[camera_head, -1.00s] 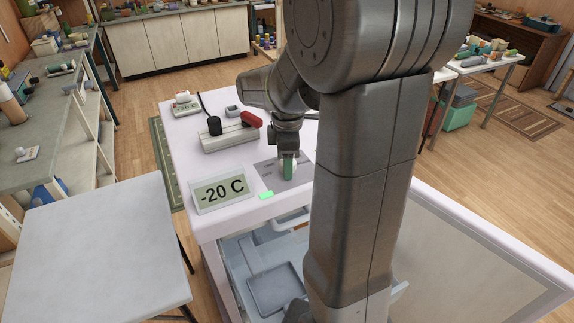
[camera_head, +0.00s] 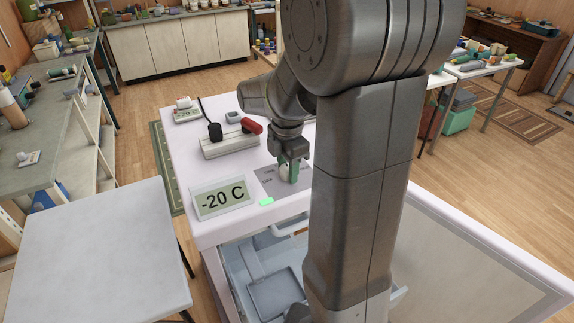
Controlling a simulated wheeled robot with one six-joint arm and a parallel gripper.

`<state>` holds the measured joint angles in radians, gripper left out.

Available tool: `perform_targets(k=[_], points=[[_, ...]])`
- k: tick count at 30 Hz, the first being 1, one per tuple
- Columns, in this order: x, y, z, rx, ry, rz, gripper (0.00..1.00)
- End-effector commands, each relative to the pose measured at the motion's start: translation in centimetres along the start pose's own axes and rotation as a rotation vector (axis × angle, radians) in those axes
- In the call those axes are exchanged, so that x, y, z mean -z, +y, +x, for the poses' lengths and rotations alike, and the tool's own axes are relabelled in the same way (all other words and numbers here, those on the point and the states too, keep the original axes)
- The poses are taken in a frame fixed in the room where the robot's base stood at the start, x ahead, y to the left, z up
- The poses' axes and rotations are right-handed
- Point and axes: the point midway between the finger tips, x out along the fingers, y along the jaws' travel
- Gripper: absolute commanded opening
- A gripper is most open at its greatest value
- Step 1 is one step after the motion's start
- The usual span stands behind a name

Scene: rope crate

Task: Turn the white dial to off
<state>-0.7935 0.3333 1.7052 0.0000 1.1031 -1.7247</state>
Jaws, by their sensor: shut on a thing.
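The white dial (camera_head: 284,174) stands on a grey panel (camera_head: 267,181) on the top of the pale cabinet (camera_head: 232,235). My gripper (camera_head: 288,174) points down over the panel, its green-tipped fingers shut on the dial. The fingers hide part of the dial, so I cannot read where it points. The display (camera_head: 222,198) in front of the panel reads -20 C. A small light-green block or light (camera_head: 266,201) lies beside the display near the cabinet's front edge.
A power strip (camera_head: 228,144) with a black plug (camera_head: 215,132) and a red switch or plug (camera_head: 251,126) lies behind the panel. Small devices sit at the back left. An open drawer (camera_head: 262,270) is below. A bare grey table (camera_head: 95,250) stands at left.

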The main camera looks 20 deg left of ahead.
Motion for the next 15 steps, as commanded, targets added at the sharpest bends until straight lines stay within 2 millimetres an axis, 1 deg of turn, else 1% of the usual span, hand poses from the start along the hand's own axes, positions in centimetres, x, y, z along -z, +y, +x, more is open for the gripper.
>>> perform_targets(k=[3,6,15], points=[[0.00,0.01,-0.01,0.000,0.000,-0.112,0.06],[0.00,0.01,0.04,0.000,0.000,-0.167,0.06],[0.00,-0.01,0.11,0.000,0.000,-0.182,0.06]])
